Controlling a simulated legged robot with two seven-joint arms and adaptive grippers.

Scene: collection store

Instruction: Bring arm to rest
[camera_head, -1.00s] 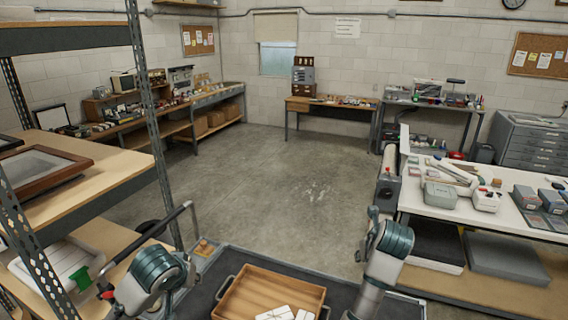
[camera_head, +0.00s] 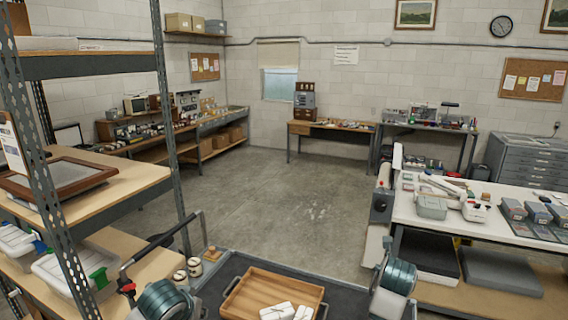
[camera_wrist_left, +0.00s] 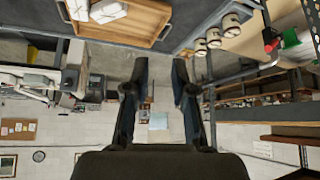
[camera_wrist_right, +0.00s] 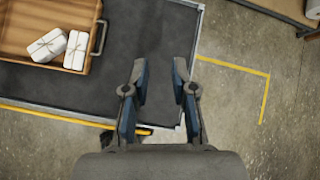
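My left arm shows at the bottom left of the head view, but its gripper is out of that view. In the left wrist view my left gripper (camera_wrist_left: 160,75) is open and empty, its two fingers apart. My right arm shows at the bottom right of the head view, its gripper also out of that view. In the right wrist view my right gripper (camera_wrist_right: 157,78) is open, with nothing between its fingers, over the edge of the dark cart top (camera_wrist_right: 155,30).
A wooden tray (camera_head: 250,283) with white tied packages (camera_head: 277,312) sits on the cart. A metal shelf (camera_head: 165,120) stands close on the left. A white worktable (camera_head: 430,231) with boxes stands on the right. The floor (camera_head: 290,195) between is clear.

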